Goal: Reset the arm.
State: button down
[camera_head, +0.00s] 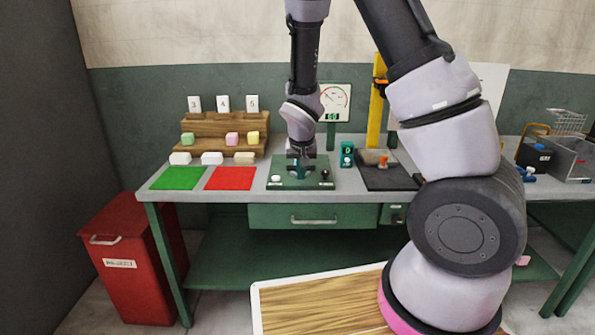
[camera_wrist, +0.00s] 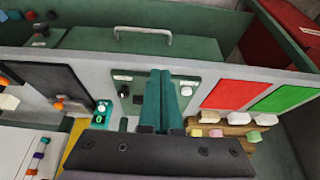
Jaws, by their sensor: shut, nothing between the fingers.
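My gripper (camera_head: 300,170) is over the dark green panel (camera_head: 277,186) at the middle of the bench, pointing down. In the wrist view, the two teal fingers of my gripper (camera_wrist: 160,80) are together with nothing between them. They cover the middle of the panel (camera_wrist: 132,88). A white knob (camera_head: 276,178) and a black knob (camera_head: 326,174) show on the panel at either side of my gripper. I cannot tell whether the fingertips touch the panel.
A green mat (camera_head: 178,178) and a red mat (camera_head: 230,179) lie left of the panel. Behind them, a wooden stepped rack (camera_head: 205,128) holds foam blocks. A yellow-posted press (camera_head: 375,110) stands to the right. A red reject bin (camera_head: 135,265) stands on the floor at left.

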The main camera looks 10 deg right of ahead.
jog(key=s+d+r+m+y, duration=0.1)
jog(key=s+d+r, duration=0.25)
jog(key=r, duration=0.55)
jog(key=s+d+r+m+y, duration=0.1)
jog(key=s+d+r, duration=0.25)
jog(key=r, duration=0.65)
jog(key=s+d+r+t+y, duration=0.1)
jog(key=s+r+t, duration=0.1)
jog(key=s+r, duration=1)
jog(key=s, duration=0.3)
jog(key=shift+s, duration=0.3)
jog(key=shift+w+f, duration=0.1)
